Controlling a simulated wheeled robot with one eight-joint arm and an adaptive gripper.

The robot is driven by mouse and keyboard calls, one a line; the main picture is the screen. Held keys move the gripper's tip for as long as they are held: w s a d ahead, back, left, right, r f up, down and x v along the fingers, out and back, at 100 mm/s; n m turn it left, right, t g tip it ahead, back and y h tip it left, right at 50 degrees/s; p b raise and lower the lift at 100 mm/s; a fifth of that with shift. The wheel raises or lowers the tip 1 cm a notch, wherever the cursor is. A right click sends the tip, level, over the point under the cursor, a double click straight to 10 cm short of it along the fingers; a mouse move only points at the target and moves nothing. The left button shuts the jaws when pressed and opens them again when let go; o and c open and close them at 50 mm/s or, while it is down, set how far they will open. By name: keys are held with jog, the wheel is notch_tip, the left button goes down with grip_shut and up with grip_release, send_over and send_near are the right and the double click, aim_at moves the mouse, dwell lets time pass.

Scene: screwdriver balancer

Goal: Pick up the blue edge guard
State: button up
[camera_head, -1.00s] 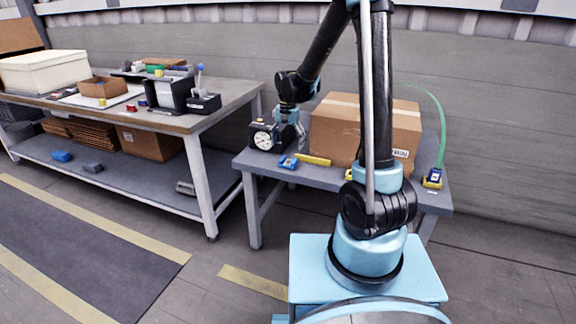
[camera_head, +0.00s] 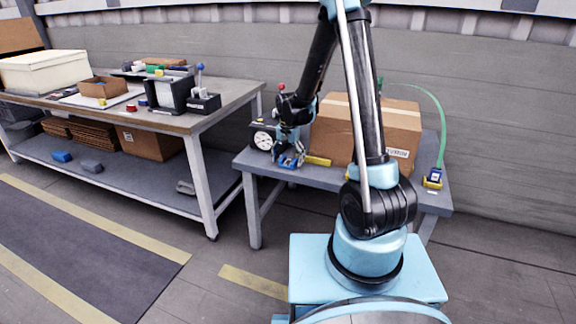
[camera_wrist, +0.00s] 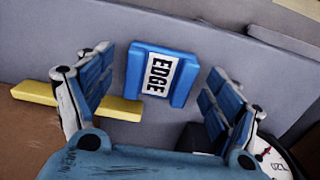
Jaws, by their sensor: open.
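The blue edge guard (camera_wrist: 161,75) lies on the small grey table in the wrist view. It is a blue block with a white label reading "EDGE". My gripper (camera_wrist: 157,100) is open, with one finger on each side of the guard in that view and visible gaps between. In the head view, my gripper (camera_head: 291,157) is low over the left front part of the table. The blue guard (camera_head: 288,163) is partly hidden by my fingers there.
A yellow bar (camera_head: 318,160) lies right beside the guard. A cardboard box (camera_head: 400,125) stands behind. A black device with a white dial (camera_head: 263,140) stands at the left. A blue-and-yellow item with a green strip (camera_head: 432,178) is at the right end of the table (camera_head: 330,178).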

jog(key=c, duration=1)
jog(key=shift+c, duration=0.3)
